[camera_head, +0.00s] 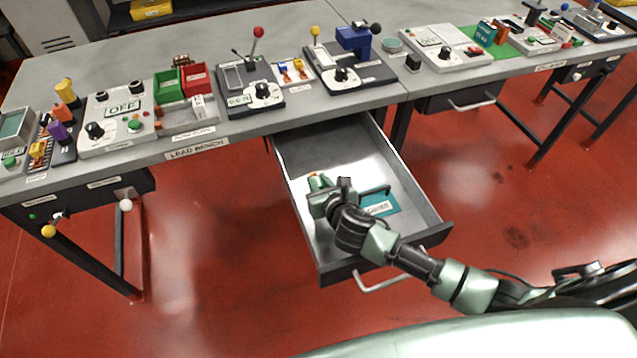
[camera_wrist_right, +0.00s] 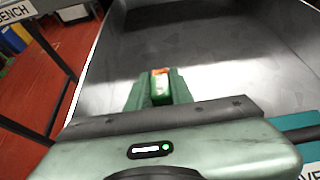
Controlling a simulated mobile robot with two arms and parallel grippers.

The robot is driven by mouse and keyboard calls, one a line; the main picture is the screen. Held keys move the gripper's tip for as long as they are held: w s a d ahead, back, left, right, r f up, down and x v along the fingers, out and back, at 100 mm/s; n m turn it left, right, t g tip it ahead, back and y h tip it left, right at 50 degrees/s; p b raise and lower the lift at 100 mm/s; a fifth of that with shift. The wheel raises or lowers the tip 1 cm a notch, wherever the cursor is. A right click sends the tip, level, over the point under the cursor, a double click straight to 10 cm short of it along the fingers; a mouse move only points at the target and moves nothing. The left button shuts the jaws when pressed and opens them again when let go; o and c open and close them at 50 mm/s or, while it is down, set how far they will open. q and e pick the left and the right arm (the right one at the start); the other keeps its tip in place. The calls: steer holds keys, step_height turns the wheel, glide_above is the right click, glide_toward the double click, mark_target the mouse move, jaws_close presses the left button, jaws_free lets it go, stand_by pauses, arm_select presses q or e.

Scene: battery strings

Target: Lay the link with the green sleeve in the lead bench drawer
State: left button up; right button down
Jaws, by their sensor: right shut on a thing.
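The lead bench (camera_head: 230,128) has its drawer (camera_head: 330,145) pulled out, a grey metal tray with a dark front. My right gripper (camera_head: 318,183) is over the left part of the drawer and shut on the link with the green sleeve. In the right wrist view the link (camera_wrist_right: 160,88) is a small green piece with an orange-red end, between the fingers (camera_wrist_right: 160,96). The fingers hide part of it. The drawer floor (camera_wrist_right: 230,60) shows beyond it; I cannot tell how high the link is above it. My left gripper is not in view.
A teal labelled pad (camera_head: 382,206) lies in the drawer right of my gripper, partly hidden by it. The far part of the drawer floor is bare. Stations, levers and a red-green tray (camera_head: 182,84) stand on the bench top above. A drawer handle (camera_head: 385,284) sticks out in front.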

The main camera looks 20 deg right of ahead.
steer(key=shift+f, duration=0.15)
steer(key=shift+f, duration=0.1)
steer(key=c, duration=1.3)
jaws_free()
steer(key=shift+o, duration=0.2)
steer(key=shift+s+r, duration=0.15)
steer(key=shift+r, duration=0.1)
steer(key=v, duration=1.1)
steer(key=shift+s+r, duration=0.15)
steer(key=shift+s, duration=0.2)
